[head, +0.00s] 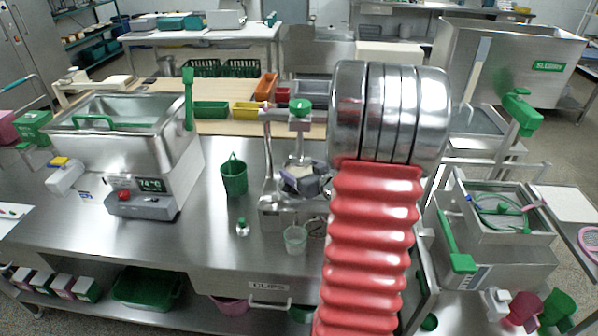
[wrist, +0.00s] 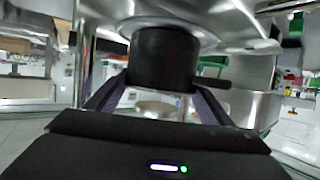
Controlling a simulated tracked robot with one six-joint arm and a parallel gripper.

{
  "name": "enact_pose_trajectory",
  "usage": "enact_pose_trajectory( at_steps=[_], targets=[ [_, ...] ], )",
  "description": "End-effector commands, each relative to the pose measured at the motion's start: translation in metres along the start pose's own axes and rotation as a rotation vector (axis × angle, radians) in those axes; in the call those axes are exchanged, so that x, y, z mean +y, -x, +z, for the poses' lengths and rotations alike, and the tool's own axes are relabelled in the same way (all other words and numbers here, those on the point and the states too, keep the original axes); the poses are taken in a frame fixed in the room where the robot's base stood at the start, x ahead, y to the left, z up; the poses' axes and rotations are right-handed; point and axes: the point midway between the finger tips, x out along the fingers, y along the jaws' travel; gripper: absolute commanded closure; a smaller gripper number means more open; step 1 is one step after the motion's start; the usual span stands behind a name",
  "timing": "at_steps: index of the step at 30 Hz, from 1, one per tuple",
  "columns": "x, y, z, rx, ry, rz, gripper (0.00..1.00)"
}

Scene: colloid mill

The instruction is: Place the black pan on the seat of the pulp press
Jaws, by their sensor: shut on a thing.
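The black pan (wrist: 165,58) is between the dark fingers of my gripper (wrist: 160,90) in the wrist view, with its short handle pointing right. My gripper is shut on it. A shiny round metal part shows just behind the pan's upper edge; I cannot tell whether they touch. In the head view the pulp press (head: 299,126) stands on the bench, a metal frame with a green knob. Dark finger-like parts (head: 304,181) show at its lower middle, partly behind my arm. The pan is not clearly visible there, and the press seat is mostly hidden.
A clear cup (head: 295,239) and a small bottle (head: 243,227) stand in front of the press. A green bucket (head: 233,177) is to its left, and a steel tank machine (head: 125,140) is further left. Bench top between the machine and the bucket is clear. My red arm hides the right side.

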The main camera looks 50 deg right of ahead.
Motion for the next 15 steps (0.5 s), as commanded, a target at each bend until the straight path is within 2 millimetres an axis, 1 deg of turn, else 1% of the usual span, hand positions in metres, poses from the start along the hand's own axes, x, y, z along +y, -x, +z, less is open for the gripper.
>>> enact_pose_trajectory(
  at_steps=[4,5,12,15],
  targets=[
    [0.0005,-0.0006,0.0016,0.001,0.0,0.001,0.58],
    [0.0003,-0.0005,0.0019,0.0,0.0,0.001,0.23],
    [0.0002,-0.0005,0.0017,0.0,0.0,0.0,0.06],
    [0.0001,-0.0005,0.0016,0.0,0.0,0.0,0.06]
  ],
)
